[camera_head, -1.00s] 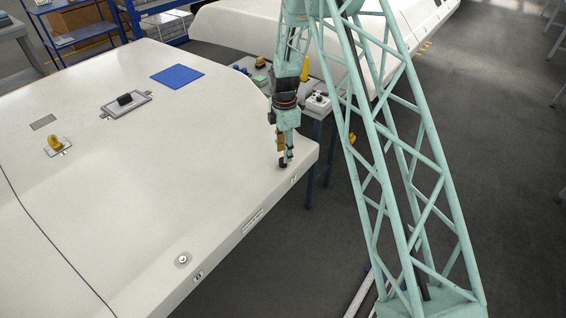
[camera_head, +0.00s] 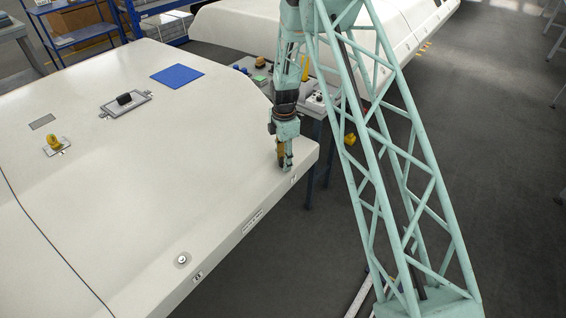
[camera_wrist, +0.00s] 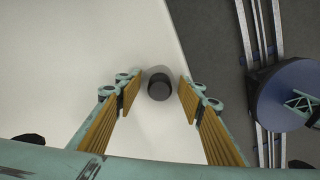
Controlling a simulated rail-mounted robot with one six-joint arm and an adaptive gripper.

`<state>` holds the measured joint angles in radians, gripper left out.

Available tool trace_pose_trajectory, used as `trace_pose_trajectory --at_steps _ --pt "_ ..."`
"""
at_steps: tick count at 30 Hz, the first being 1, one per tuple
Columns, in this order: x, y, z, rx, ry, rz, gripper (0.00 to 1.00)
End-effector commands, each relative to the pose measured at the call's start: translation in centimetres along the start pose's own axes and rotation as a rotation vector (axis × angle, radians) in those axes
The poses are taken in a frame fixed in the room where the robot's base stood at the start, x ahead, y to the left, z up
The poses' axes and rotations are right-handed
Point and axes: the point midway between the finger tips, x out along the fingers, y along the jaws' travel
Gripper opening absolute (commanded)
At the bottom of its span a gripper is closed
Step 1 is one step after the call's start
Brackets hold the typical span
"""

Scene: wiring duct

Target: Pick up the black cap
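The black cap (camera_wrist: 159,87) is a short dark cylinder standing on the white surface, near its edge. In the wrist view it sits between the tips of my gripper (camera_wrist: 160,94). The orange-padded fingers are open, with a gap on each side of the cap. In the head view my gripper (camera_head: 285,164) points down at the right corner of the white panel (camera_head: 215,180), and its fingers largely hide the cap there.
On the white panel are a grey plate with a black block (camera_head: 124,99), a yellow knob (camera_head: 53,141), a blue square (camera_head: 177,76) and a round fitting (camera_head: 182,259). A small table (camera_head: 318,108) with parts stands behind my gripper. Dark floor lies past the panel's edge.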

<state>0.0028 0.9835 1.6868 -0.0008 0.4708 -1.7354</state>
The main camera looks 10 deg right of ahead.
Motion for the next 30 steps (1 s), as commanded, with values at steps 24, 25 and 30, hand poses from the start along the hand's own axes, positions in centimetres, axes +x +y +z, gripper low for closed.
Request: trace_pose_trajectory --at_steps 24,25,30 --pt "-0.02 -0.01 0.0 0.0 0.0 0.0 0.15" --pt "-0.02 -0.01 0.0 0.0 0.0 0.0 0.15" --pt "-0.04 0.0 0.0 0.0 0.0 0.0 0.15"
